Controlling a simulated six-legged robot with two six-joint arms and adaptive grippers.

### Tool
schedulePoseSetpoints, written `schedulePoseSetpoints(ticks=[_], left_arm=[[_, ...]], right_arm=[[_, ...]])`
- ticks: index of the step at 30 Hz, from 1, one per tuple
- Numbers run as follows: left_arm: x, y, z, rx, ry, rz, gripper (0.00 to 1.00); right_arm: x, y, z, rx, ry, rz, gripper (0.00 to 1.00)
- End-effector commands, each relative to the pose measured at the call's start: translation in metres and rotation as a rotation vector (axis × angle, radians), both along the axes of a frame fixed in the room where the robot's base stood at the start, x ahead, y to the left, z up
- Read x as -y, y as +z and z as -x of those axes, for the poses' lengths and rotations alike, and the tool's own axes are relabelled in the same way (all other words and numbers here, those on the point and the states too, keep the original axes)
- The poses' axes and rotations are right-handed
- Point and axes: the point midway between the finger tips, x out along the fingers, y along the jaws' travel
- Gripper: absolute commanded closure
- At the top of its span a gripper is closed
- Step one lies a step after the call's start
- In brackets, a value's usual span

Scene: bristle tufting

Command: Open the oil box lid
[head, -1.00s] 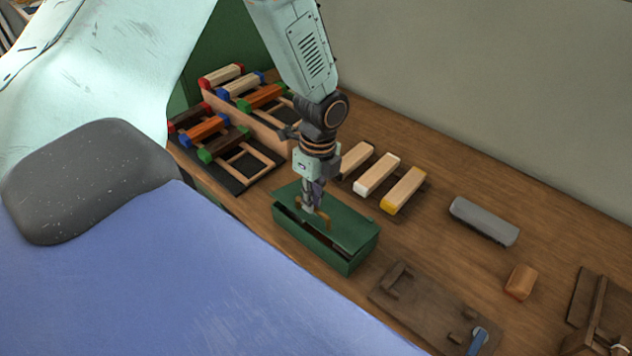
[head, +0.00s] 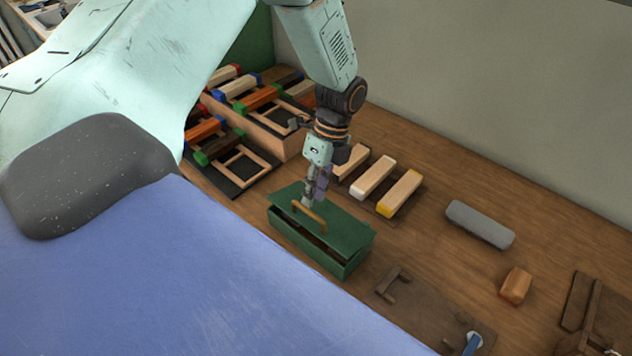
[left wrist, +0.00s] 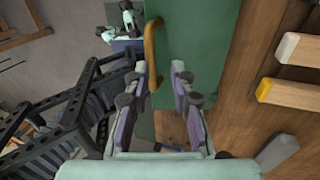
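The green oil box (head: 310,249) stands on the wooden bench in the head view. Its green lid (head: 345,232) sits slightly raised, with a dark gap along the near edge. A tan arched handle (head: 309,212) is on the lid; in the left wrist view the handle (left wrist: 152,52) shows near the left finger's tip. My left gripper (head: 312,198) points down at the lid, just behind the handle. My right gripper is not seen.
Several pale blocks (head: 372,178) lie behind the box. A rack of coloured-end blocks (head: 240,120) stands at the back left. A grey bar (head: 480,224), an orange block (head: 516,286) and a dark wooden fixture (head: 395,284) lie to the right. Bare bench lies between them.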

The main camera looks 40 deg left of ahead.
Motion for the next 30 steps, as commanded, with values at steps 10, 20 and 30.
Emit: schedulePoseSetpoints(ticks=[10,20,30], left_arm=[[0.000,0.000,0.000,0.000,0.001,0.001,0.65],[0.001,0.041,-0.014,0.008,0.001,0.000,0.65],[0.003,0.101,-0.031,0.005,0.001,-0.001,0.65]], right_arm=[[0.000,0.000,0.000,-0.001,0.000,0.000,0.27],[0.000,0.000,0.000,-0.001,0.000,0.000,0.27],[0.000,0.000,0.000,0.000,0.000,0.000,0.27]])
